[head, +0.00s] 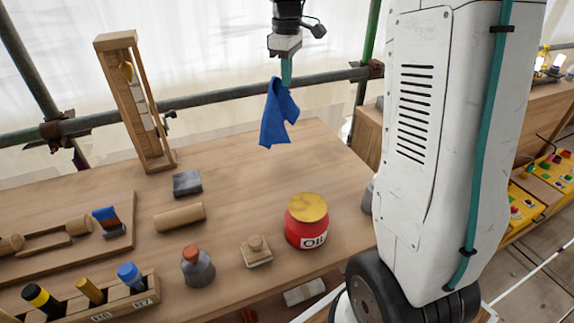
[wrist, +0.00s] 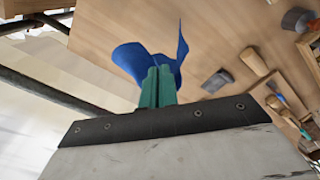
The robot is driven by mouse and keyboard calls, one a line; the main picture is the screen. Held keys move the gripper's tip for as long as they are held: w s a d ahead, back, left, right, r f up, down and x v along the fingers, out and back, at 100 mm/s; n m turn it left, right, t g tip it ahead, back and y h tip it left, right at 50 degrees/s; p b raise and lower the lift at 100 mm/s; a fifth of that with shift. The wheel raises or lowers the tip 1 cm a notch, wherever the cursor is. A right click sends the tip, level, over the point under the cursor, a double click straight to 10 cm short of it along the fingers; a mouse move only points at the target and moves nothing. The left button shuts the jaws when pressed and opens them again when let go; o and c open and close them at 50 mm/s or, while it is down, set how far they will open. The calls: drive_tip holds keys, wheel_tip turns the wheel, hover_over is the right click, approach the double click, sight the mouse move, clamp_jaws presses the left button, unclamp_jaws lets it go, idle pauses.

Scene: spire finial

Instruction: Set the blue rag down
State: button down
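The blue rag (head: 277,117) hangs from my gripper (head: 286,72) in the head view, above the back right part of the wooden workbench (head: 235,185). Its lower end looks clear of the bench top. In the wrist view, the green fingers of my gripper (wrist: 158,85) are together, with the blue rag (wrist: 135,60) spreading out past their tips on both sides. The pinched part of the rag is hidden between the fingers.
A red OIL tin (head: 306,226) with a yellow lid stands at the bench's right. A tall wooden frame (head: 140,105) rises at the back.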

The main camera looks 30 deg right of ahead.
drive_tip(key=w+d+f+m+b, duration=0.15)
drive_tip(key=w+m, duration=0.25)
drive_tip(key=w, duration=0.4)
drive_tip(key=w+d+r+m+p, duration=0.1)
drive_tip(key=w+d+m, duration=0.25)
drive_tip(key=w, duration=0.45)
drive_tip(key=shift+m, duration=0.35)
drive_tip(key=s+a+f, duration=0.2)
drive_tip(key=s+f, duration=0.6)
drive_tip(key=s, duration=0.1)
drive_tip(key=s+a+f, duration=0.3)
drive_tip(key=s+f, duration=0.5)
drive_tip(key=s, duration=0.1)
drive_tip(key=s+a+f, duration=0.3)
drive_tip(key=s+f, duration=0.5)
drive_tip(key=s, duration=0.2)
drive_tip(key=shift+f, duration=0.3)
drive_tip(key=c, duration=1.2)
unclamp_jaws()
drive_tip(key=shift+w, duration=0.1)
